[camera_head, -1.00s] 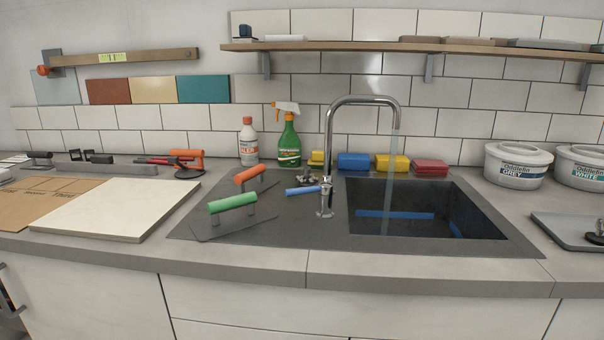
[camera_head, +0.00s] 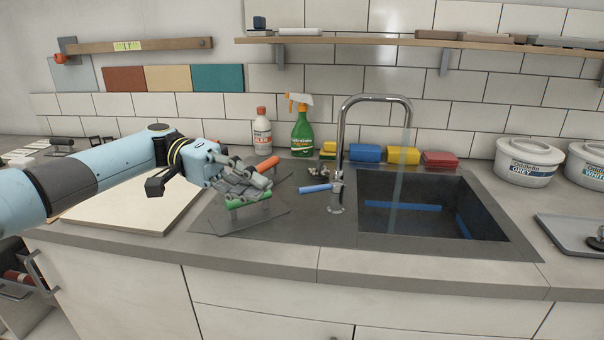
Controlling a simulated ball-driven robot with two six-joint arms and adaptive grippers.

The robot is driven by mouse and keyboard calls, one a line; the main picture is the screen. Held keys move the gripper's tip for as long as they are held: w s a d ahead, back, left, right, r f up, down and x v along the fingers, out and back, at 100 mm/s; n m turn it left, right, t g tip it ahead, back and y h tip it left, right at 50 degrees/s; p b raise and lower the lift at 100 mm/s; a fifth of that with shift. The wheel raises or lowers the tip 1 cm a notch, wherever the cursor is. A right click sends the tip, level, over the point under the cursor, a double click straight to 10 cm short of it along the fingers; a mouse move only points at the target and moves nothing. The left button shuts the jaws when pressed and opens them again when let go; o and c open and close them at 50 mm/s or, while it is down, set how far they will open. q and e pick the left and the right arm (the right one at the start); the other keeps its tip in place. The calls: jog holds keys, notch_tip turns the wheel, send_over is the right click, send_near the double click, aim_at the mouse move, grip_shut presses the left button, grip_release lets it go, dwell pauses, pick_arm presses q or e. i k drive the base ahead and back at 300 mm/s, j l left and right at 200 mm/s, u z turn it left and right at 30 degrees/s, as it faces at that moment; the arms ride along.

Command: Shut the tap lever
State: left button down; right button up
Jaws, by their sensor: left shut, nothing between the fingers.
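The chrome tap (camera_head: 342,140) stands at the left edge of the sink basin (camera_head: 420,203), its spout arched over the basin. A stream of water (camera_head: 401,165) falls from the spout. The blue tap lever (camera_head: 315,189) points left from the tap's base. My left gripper (camera_head: 262,190) is shut and empty, left of the lever and apart from it. It is over the green-handled trowel (camera_head: 249,202) and hides part of it; I cannot tell whether they touch. My right gripper is not in view.
An orange-handled trowel (camera_head: 266,163) lies behind my left gripper. A white bottle (camera_head: 262,134), a green spray bottle (camera_head: 302,132) and coloured sponges (camera_head: 366,153) stand along the wall. White tubs (camera_head: 527,162) are at right. A pale tile board (camera_head: 128,212) lies under my left arm.

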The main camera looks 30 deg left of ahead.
aim_at(336, 186)
jog(key=i+j, duration=0.8)
jog(key=j, duration=0.15)
